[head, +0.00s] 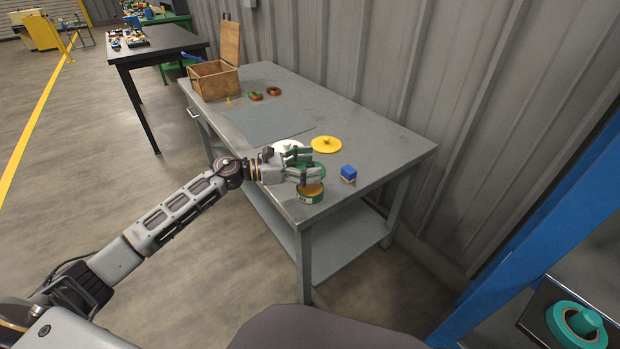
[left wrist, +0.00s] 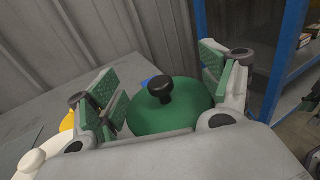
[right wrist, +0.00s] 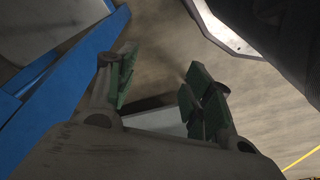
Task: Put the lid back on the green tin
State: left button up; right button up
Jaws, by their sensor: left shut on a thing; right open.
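The green tin (head: 311,195) stands upright near the front corner of the grey workbench, its brownish top showing under my left gripper. My left gripper (head: 304,168) is just above the tin, shut on the green lid (head: 320,171). In the left wrist view the green lid (left wrist: 172,120), with its black knob (left wrist: 160,89), sits between the fingers of that gripper (left wrist: 157,85). The tin is hidden there. Whether lid and tin touch, I cannot tell. My right gripper (right wrist: 160,92) is open and empty, away from the bench; it does not show in the head view.
On the workbench (head: 385,143), a white lid (head: 282,146) and yellow lid (head: 327,144) lie behind my left gripper. A grey mat (head: 262,122) and open wooden box (head: 212,82) are farther back. A blue frame (head: 560,215) stands at right.

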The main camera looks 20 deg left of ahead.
aim_at(310, 188)
pick_arm(q)
jog(key=shift+f, duration=0.55)
notch_tip(310, 188, down, 3)
jog(key=shift+b, duration=0.5)
jog(key=shift+f, duration=0.45)
pick_arm(e)
jog(key=shift+w+a+r, duration=0.1)
jog(key=shift+a+r, duration=0.05)
jog(key=shift+r, duration=0.55)
pick_arm(q)
jog(key=shift+f, duration=0.1)
pick_arm(e)
jog(key=shift+f, duration=0.15)
pick_arm(q)
jog(key=shift+f+b, duration=0.15)
jog(key=shift+b, duration=0.2)
pick_arm(e)
jog(key=shift+w+a+r, duration=0.1)
jog(key=shift+w+r, duration=0.2)
jog(key=shift+r, duration=0.3)
pick_arm(q)
jog(key=shift+f, duration=0.2)
pick_arm(e)
jog(key=shift+r, duration=0.25)
